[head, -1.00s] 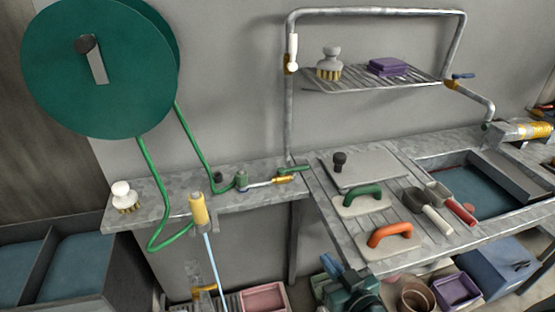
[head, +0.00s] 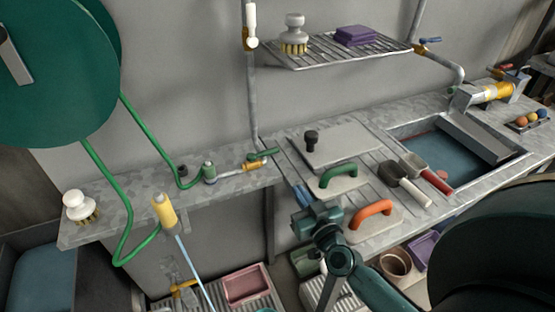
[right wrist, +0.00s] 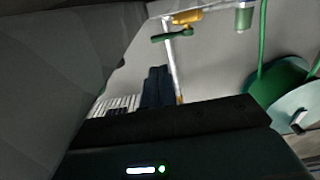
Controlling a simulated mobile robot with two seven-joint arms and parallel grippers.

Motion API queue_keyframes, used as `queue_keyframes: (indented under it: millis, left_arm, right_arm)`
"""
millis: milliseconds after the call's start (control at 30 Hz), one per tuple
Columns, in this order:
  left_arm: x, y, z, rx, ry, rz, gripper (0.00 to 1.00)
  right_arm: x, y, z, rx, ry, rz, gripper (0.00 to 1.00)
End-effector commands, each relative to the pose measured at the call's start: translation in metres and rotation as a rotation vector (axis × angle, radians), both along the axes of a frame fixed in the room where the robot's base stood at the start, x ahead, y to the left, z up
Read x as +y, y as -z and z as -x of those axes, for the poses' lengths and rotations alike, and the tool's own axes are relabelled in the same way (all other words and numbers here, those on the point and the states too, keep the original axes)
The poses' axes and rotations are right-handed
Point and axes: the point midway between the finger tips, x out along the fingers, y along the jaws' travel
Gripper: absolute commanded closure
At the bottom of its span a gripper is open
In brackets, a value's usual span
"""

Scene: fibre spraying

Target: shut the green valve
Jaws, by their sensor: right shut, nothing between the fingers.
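The green valve (head: 262,155) has a green lever on a brass fitting at the back of the bench, left of the draining board. Its lever points right and slightly up in the head view, roughly along the pipe. It also shows in the right wrist view (right wrist: 172,36), upper middle. A green hose ends in a yellow nozzle (head: 164,210), with a pale blue jet running down from it. My right gripper (head: 302,196) is shut and empty, in front of and below the valve, apart from it. Its dark fingers show in the right wrist view (right wrist: 157,88). My left gripper is out of view.
A lidded board (head: 345,145), a green-handled float (head: 338,177) and an orange-handled float (head: 370,215) lie right of the valve. A scrub brush (head: 79,207) stands at the left. A wire shelf (head: 340,52) hangs above. The bench just left of the valve holds the pipe fittings.

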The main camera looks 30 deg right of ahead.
Motion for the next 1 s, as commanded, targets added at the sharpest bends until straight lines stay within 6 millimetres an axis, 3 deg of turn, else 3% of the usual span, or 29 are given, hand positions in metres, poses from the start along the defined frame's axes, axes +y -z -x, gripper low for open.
queue_keyframes:
  millis: [600, 800, 1000]
  left_arm:
    - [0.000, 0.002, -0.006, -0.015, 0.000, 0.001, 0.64]
    - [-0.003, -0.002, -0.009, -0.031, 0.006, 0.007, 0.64]
    - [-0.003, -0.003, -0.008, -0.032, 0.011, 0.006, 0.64]
  right_arm:
    - [-0.007, 0.000, -0.115, -0.002, -0.001, 0.001, 1.00]
    - [-0.007, 0.000, -0.132, -0.001, -0.002, 0.000, 1.00]
    - [-0.008, 0.000, -0.135, 0.000, -0.001, 0.001, 1.00]
